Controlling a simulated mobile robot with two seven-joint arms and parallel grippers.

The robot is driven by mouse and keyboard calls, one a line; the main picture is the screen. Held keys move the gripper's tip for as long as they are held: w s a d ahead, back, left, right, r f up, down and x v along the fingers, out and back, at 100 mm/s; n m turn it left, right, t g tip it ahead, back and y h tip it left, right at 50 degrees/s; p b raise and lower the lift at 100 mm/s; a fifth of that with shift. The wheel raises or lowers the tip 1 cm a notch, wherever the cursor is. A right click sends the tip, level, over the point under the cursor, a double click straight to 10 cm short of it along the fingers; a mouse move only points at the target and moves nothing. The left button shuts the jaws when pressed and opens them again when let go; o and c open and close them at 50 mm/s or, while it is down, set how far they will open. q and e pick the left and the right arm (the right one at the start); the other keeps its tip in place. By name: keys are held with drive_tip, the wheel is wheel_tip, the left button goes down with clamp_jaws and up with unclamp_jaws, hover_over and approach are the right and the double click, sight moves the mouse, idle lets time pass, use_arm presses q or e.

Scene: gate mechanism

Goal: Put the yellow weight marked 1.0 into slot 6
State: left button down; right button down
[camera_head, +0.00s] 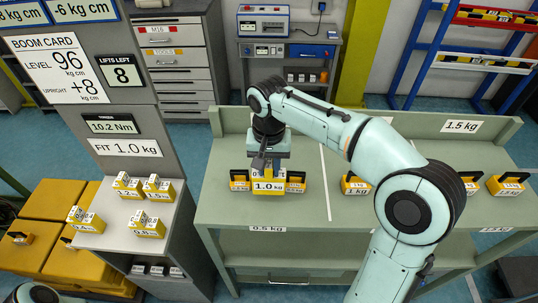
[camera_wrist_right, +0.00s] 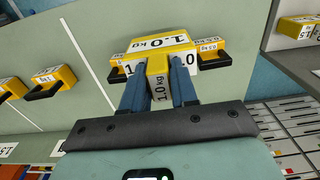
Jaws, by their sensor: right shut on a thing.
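The yellow weight marked 1.0 kg (camera_head: 268,187) is at the left part of the green bench, between two smaller yellow weights. My right gripper (camera_head: 266,163) points down over it. In the right wrist view the fingers (camera_wrist_right: 159,92) are closed on both sides of the upright yellow grip of the 1.0 kg weight (camera_wrist_right: 160,43). I cannot tell whether the weight rests on the bench or hangs just above it. No slot numbered 6 can be read. My left gripper is out of view.
Small weights with black handles stand close at the left (camera_head: 239,181) and right (camera_head: 296,182). More stand along the green bench (camera_head: 225,208). A grey shelf (camera_head: 118,192) at left holds several yellow weights, under a "FIT 1.0 kg" sign (camera_head: 125,147). Large yellow blocks (camera_head: 52,197) lie further left.

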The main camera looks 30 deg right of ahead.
sight(269, 175)
drive_tip(key=shift+f, duration=1.8)
drive_tip(key=c, duration=0.9)
unclamp_jaws()
drive_tip(key=shift+f, duration=0.1)
